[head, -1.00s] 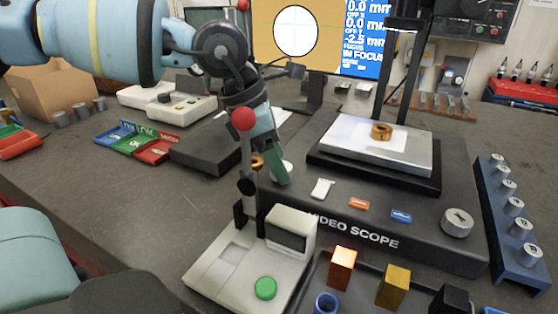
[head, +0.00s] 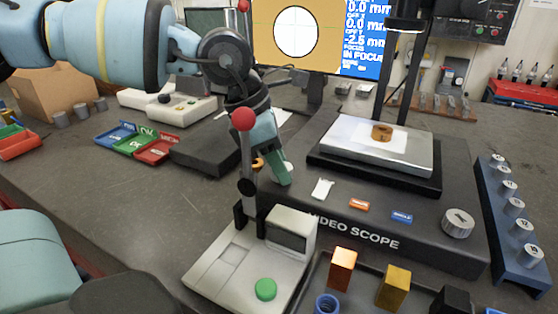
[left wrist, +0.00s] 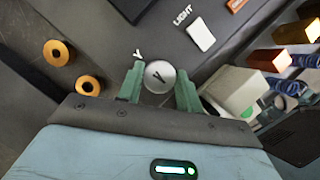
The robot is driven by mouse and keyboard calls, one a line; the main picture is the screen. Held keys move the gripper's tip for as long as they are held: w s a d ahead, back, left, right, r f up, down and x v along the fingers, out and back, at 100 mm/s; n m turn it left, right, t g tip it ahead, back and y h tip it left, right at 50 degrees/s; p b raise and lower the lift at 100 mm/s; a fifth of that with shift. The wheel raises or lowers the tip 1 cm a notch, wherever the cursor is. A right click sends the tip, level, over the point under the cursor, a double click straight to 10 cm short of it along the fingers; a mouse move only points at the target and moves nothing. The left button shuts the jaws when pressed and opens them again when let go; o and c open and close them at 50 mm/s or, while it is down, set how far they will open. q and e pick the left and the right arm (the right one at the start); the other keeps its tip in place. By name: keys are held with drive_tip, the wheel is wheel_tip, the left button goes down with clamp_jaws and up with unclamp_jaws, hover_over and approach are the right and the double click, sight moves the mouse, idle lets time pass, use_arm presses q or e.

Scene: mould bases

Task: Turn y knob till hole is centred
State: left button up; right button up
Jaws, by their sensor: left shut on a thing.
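My left gripper (left wrist: 159,90) is shut on the round silver Y knob (left wrist: 160,76), one green finger on each side of it. In the head view my left gripper (head: 282,172) reaches down at the left side of the video scope (head: 345,225), and its fingers mostly hide the knob. A brass ring (head: 382,133) lies on the scope's pale stage (head: 345,140). The monitor (head: 268,58) shows the hole as a white disc (head: 297,32) with crosshair lines over it. The readout (head: 362,40) includes -2.5 mm and IN FOCUS. My right gripper is not in view.
A lever with a red ball (head: 243,119) rises close in front of my left gripper. A grey device with a green button (head: 265,289) stands in front. Blue, green and red trays (head: 135,145) lie left. A blue rack of knobs (head: 515,225) stands right.

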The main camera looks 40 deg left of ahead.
use_arm(q)
drive_tip(key=m+g+b, duration=0.1)
drive_tip(key=m, duration=0.1)
drive_tip(key=shift+w+f+m+h, duration=0.1)
drive_tip(key=shift+m+h, duration=0.2)
drive_tip(key=shift+h, duration=0.1)
drive_tip(key=m+g+b, duration=0.1)
drive_tip(key=m, duration=0.2)
drive_tip(key=shift+a+m+b, duration=0.1)
drive_tip(key=shift+m+b, duration=0.2)
drive_tip(key=shift+m, duration=0.1)
drive_tip(key=shift+m+g+h, duration=0.3)
drive_tip(key=o, duration=1)
drive_tip(key=shift+r, duration=0.2)
